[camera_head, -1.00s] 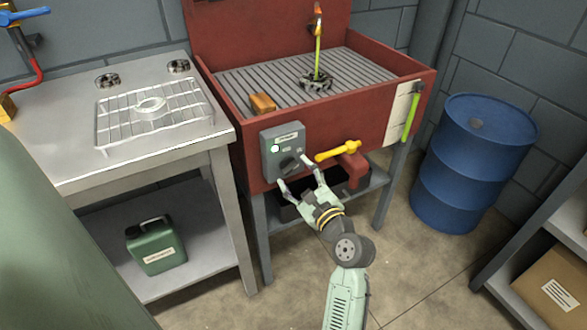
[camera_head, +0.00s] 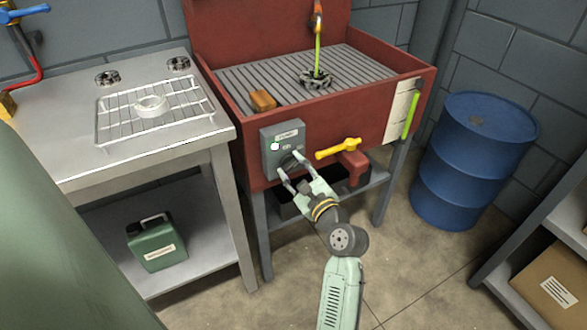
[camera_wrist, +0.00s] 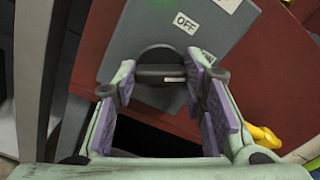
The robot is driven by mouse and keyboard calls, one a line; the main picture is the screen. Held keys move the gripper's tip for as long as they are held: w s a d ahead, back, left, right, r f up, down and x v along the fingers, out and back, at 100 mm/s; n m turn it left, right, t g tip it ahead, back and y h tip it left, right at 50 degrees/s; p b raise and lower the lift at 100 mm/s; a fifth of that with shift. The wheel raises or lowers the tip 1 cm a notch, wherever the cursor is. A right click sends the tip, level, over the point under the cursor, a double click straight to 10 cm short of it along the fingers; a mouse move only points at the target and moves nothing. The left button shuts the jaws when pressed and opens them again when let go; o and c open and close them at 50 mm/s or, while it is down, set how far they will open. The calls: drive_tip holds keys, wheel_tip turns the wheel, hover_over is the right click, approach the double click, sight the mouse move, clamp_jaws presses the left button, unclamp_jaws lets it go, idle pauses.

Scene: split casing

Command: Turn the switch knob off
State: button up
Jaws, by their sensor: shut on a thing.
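The grey switch box (camera_head: 283,148) is on the front of the red sink unit, with a light spot at its left. Its dark knob (camera_wrist: 160,75) sits between my fingers in the wrist view, with a pale mark on it. A green glow shows at the top of the box. My gripper (camera_head: 294,172) is shut on the knob; it also shows in the wrist view (camera_wrist: 160,92), one finger on each side.
A yellow valve handle (camera_head: 338,149) sticks out just right of the switch box. A metal table (camera_head: 150,120) with a wire rack stands at the left. A blue drum (camera_head: 470,160) stands at the right.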

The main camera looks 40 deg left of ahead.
drive_tip(key=c, duration=0.3)
drive_tip(key=shift+c, duration=0.2)
drive_tip(key=shift+n, duration=0.3)
drive_tip(key=n+b, duration=0.1)
drive_tip(key=n, duration=0.2)
drive_tip(key=shift+n, duration=0.4)
drive_tip(key=n+b, duration=0.1)
drive_tip(key=n, duration=0.3)
drive_tip(key=shift+f, duration=0.1)
drive_tip(key=shift+n+b, duration=0.9)
drive_tip(key=shift+n, duration=0.8)
drive_tip(key=o, duration=1.2)
drive_tip(key=shift+c, duration=0.2)
